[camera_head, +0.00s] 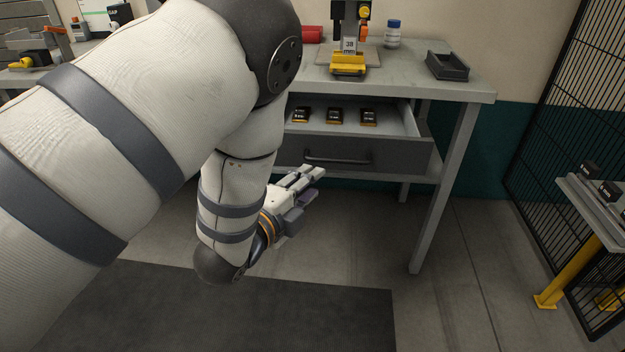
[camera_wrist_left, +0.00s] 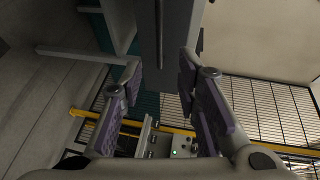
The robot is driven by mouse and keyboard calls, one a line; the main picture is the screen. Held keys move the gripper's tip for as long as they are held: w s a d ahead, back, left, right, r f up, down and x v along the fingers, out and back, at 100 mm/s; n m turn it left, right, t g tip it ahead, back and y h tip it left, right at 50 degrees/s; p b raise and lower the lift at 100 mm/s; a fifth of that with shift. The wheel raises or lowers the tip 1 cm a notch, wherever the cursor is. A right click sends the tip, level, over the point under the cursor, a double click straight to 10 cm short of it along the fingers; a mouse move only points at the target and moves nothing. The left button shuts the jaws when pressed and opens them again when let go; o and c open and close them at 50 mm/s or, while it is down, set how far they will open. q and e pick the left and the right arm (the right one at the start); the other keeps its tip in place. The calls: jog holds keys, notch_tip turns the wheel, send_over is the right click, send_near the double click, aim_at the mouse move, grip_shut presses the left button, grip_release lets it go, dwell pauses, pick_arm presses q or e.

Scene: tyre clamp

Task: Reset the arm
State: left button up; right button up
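My left arm crosses the left half of the head view and bends down in front of the workbench. My left gripper (camera_head: 306,182) is in front of and below the open drawer's front (camera_head: 355,156), near its handle (camera_head: 337,160). In the left wrist view the two fingers of the left gripper (camera_wrist_left: 160,72) stand apart with nothing held between them. A grey panel (camera_wrist_left: 165,35) lies beyond the fingertips there. Whether the fingers touch the bench cannot be told. My right gripper is not in view.
The drawer stands open with three small dark boxes (camera_head: 335,116) inside. On the bench (camera_head: 400,82) are a yellow-based device (camera_head: 348,66), a white bottle (camera_head: 393,35), a black tray (camera_head: 447,66) and a red cylinder (camera_head: 312,34).

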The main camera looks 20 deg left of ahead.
pick_arm(q)
jog(key=s+a+f+n+g+y+p, duration=0.1)
jog(key=s+a+f+n+g, duration=0.1)
jog(key=s+f+n+g, duration=0.55)
jog(key=s+a+f+n+g+y+p, duration=0.1)
jog(key=s+a+f+n+g, duration=0.15)
jog(key=s+f, duration=0.9)
jog(key=s+d+f+n+g, duration=0.1)
jog(key=s+n+g, duration=0.7)
jog(key=s, duration=1.8)
jog(key=shift+d+n+p, duration=0.45)
jog(key=shift+d+n, duration=0.05)
jog(key=shift+d, duration=0.2)
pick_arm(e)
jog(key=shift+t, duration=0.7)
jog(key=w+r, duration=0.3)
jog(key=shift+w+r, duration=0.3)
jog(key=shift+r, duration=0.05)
